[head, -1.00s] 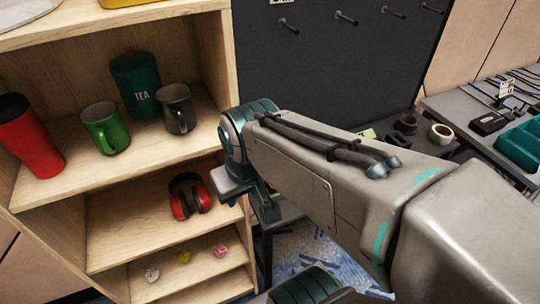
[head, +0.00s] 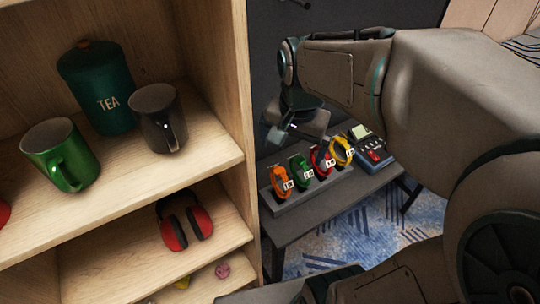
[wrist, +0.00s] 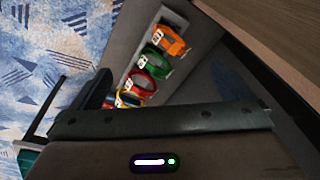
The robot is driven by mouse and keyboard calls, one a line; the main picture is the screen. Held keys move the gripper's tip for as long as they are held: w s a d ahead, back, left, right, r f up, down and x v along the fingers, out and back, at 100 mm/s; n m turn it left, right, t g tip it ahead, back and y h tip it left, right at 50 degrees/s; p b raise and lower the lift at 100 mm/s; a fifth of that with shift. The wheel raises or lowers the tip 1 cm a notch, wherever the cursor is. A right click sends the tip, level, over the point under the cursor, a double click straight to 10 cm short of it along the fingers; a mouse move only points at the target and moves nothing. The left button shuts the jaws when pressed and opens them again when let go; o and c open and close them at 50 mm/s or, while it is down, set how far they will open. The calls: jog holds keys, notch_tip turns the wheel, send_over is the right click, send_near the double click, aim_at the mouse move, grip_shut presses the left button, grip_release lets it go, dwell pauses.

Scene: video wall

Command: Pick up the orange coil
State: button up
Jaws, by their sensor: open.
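The orange coil (head: 281,182) stands at the left end of a grey rack (head: 290,207) on a dark bench, with a white tag on it. In the wrist view the orange coil (wrist: 170,40) is at the top end of the rack. Green (head: 300,170), red (head: 322,160) and yellow (head: 341,151) coils stand beside it in a row. My gripper (head: 298,137) is open and empty, above and behind the row in the head view, apart from the orange coil. In the wrist view, my gripper's dark body partly hides the nearer coils.
A wooden shelf unit (head: 246,100) stands close to the left of the bench. It holds a green mug (head: 62,155), a dark mug (head: 157,118), a tea canister (head: 97,88) and red earmuffs (head: 184,220). A device with a red part (head: 372,147) sits right of the rack.

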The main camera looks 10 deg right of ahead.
aim_at(279, 172)
jog(key=w+f+m+b, duration=0.1)
jog(key=w+f+m, duration=0.1)
jog(key=w+f+m+g+b, duration=0.1)
jog(key=w+f+m, duration=0.1)
jog(key=w+f+m+b, duration=0.2)
jog(key=f+m, duration=0.1)
jog(key=shift+w+a+g, duration=0.1)
jog(key=shift+a+g, duration=0.2)
jog(key=shift+a, duration=0.1)
notch_tip(279, 172, down, 8)
jog(key=shift+r+b, duration=0.2)
jog(key=shift+b, duration=0.2)
jog(key=shift+w+d+f, duration=0.1)
jog(key=shift+w+f, duration=0.05)
jog(key=shift+f, duration=1.4)
jog(key=shift+w+d+f, duration=0.1)
jog(key=shift+w+f, duration=0.05)
jog(key=shift+f, duration=1.35)
jog(key=c, duration=0.8)
